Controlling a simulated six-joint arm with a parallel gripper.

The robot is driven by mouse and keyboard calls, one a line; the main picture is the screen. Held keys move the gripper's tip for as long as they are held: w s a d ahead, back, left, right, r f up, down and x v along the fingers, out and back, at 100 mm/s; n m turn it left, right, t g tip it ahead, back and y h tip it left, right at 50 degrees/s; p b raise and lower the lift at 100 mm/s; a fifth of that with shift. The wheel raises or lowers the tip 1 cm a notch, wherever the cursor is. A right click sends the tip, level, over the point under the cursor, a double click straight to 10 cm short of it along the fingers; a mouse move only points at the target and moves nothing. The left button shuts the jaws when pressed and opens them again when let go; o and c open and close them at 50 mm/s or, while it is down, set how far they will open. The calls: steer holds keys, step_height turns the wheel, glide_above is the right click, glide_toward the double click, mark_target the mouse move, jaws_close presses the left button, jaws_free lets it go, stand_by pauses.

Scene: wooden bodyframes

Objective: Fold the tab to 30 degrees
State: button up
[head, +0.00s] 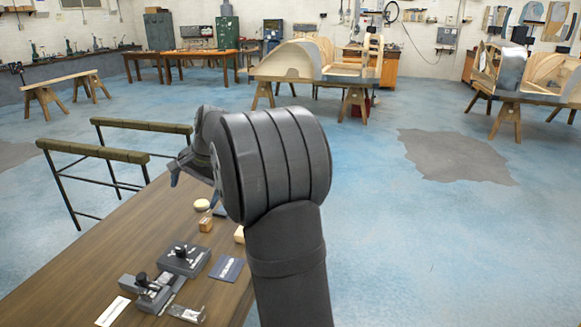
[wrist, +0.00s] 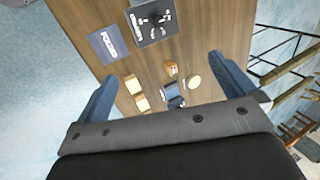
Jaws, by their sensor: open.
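My gripper (wrist: 162,68) is open and empty, its two blue fingers spread wide above the table in the wrist view. In the head view, the gripper (head: 178,170) shows partly behind my wrist, over the table's far part. The block also shows at the top of the wrist view (wrist: 153,22). A small metallic piece (head: 186,313) lies beside the device. I cannot tell which part is the tab.
A dark blue card (head: 227,269), a white strip (head: 112,311), wooden blocks (head: 206,224) and a cream disc (head: 201,204) lie on the wooden table (head: 60,285). Two padded rails (head: 95,150) stand beyond the table.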

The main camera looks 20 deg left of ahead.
steer(key=shift+c, duration=0.2)
steer(key=c, duration=1)
steer(key=n+h, duration=0.5)
steer(key=n, duration=1.6)
glide_above(180, 248)
step_height(180, 248, down, 6)
step_height(180, 248, down, 18)
steer(key=shift+s+r, duration=0.1)
steer(key=shift+r, duration=0.05)
steer(key=shift+c, duration=0.5)
steer(key=c, duration=0.9)
